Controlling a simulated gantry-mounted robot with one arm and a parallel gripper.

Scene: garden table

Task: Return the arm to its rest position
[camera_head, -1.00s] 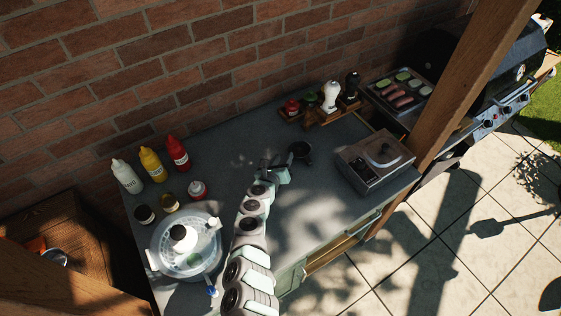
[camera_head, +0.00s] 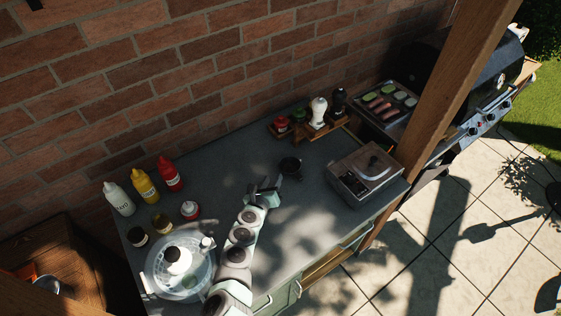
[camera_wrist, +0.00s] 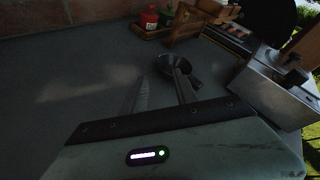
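My gripper (camera_head: 266,184) is low over the middle of the grey table (camera_head: 320,225), with my arm reaching in from the front edge. In the wrist view its two fingers (camera_wrist: 161,88) stand apart with nothing between them, so it is open and empty. A small dark pan or ladle-like bowl (camera_head: 290,165) lies just beyond the fingertips. It also shows in the wrist view (camera_wrist: 182,70), where its handle overlaps the right finger, and I cannot tell whether they touch.
A white salad spinner (camera_head: 182,268) stands close left of my arm. Sauce bottles (camera_head: 145,187) and jars stand at the back left. A wooden rack (camera_head: 318,130) with shakers stands at the back. A metal box-like appliance (camera_head: 366,175) is at the right, before a wooden post (camera_head: 455,90).

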